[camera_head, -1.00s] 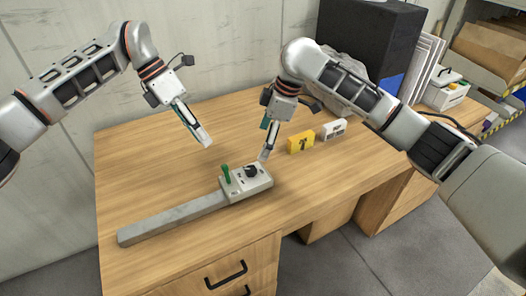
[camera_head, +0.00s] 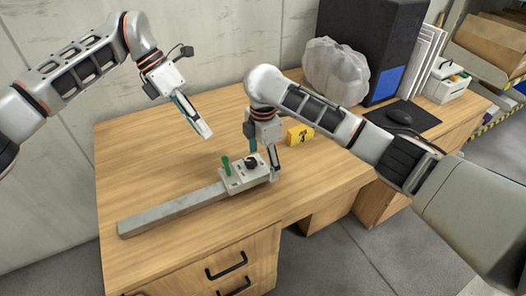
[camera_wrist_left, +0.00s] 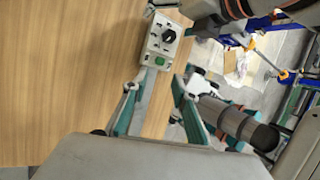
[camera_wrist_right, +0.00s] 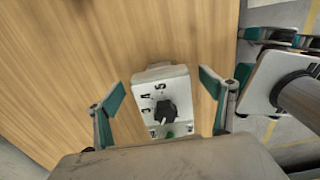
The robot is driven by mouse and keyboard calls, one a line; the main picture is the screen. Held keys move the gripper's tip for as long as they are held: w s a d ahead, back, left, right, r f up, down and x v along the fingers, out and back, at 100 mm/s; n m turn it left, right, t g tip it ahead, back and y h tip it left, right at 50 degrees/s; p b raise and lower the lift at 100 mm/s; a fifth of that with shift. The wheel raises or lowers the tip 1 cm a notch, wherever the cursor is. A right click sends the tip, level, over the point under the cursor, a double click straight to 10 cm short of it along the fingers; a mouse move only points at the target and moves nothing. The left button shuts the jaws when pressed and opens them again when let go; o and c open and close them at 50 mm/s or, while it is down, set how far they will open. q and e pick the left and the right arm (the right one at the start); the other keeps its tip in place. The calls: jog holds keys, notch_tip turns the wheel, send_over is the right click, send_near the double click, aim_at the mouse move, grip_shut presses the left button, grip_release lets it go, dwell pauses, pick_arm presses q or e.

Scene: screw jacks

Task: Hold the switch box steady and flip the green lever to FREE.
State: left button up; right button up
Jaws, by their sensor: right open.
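The light grey switch box (camera_head: 238,182) sits on the desk at the right end of a long grey bar (camera_head: 170,209). Its green lever (camera_head: 226,165) stands up beside a black knob (camera_head: 251,163). In the right wrist view the box (camera_wrist_right: 150,83) lies between the fingers of my open right gripper (camera_wrist_right: 163,88), with a gap on each side. The green lever (camera_wrist_right: 169,135) shows partly there at the bottom; I cannot read its label. My left gripper (camera_head: 205,132) hangs above the desk behind the box, apart from it. In the left wrist view its fingers (camera_wrist_left: 158,90) are spread and empty.
A yellow box (camera_head: 299,135) stands on the desk right of my right gripper. A clear bag (camera_head: 335,72), a black case (camera_head: 365,35) and a mouse (camera_head: 400,116) on a dark mat are at the right back. The desk's left part is clear.

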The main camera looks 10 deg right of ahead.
jog(key=shift+f, duration=0.55)
